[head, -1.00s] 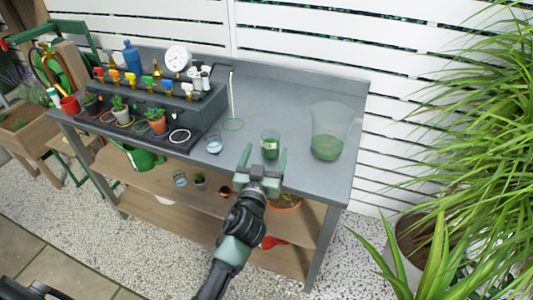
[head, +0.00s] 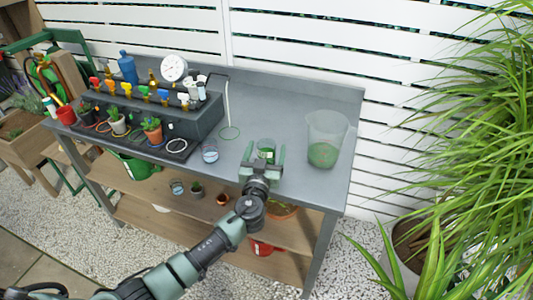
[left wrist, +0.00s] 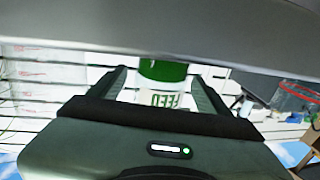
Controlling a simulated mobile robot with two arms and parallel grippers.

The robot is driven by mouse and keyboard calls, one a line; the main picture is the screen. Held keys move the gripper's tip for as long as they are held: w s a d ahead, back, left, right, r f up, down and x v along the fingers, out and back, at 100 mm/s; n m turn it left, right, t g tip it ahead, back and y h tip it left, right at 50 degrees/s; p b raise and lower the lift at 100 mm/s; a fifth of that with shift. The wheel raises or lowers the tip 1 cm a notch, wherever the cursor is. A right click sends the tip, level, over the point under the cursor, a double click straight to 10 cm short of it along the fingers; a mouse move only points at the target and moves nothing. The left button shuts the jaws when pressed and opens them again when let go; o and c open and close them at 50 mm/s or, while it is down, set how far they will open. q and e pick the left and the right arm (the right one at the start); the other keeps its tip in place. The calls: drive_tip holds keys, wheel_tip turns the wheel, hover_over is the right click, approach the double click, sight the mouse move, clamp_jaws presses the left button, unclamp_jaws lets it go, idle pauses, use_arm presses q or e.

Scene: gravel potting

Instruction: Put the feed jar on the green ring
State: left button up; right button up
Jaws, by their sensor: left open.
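In the left wrist view the jar (left wrist: 163,72) shows a white label reading FEED, upside down, between the two fingers. My left gripper (head: 264,158) is open, with its fingers on either side of the jar; I cannot tell whether they touch it. The left gripper (left wrist: 160,88) also shows in the wrist view. My right gripper is not in view.
A large clear jug (head: 324,140) with green contents stands right of the jar. A dark valve rack (head: 185,125) with a gauge (head: 174,68) and potted plants fills the left side.

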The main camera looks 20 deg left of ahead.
use_arm(q)
drive_tip(key=shift+w, duration=0.3)
clamp_jaws()
drive_tip(key=shift+r, duration=0.15)
drive_tip(key=shift+r+p, duration=0.3)
drive_tip(key=shift+r, duration=0.8)
drive_tip(key=shift+r+p, duration=0.95)
drive_tip(key=shift+r, duration=7.45)
drive_tip(key=s+f, duration=0.3)
drive_tip(key=s, duration=0.7)
drive_tip(key=s+f+m+h, duration=0.1)
drive_tip(key=s+f, duration=0.3)
drive_tip(key=s, duration=0.6)
drive_tip(key=s+f+h, duration=0.1)
drive_tip(key=s+f, duration=0.2)
drive_tip(key=s, duration=0.8)
drive_tip(key=shift+f, duration=0.25)
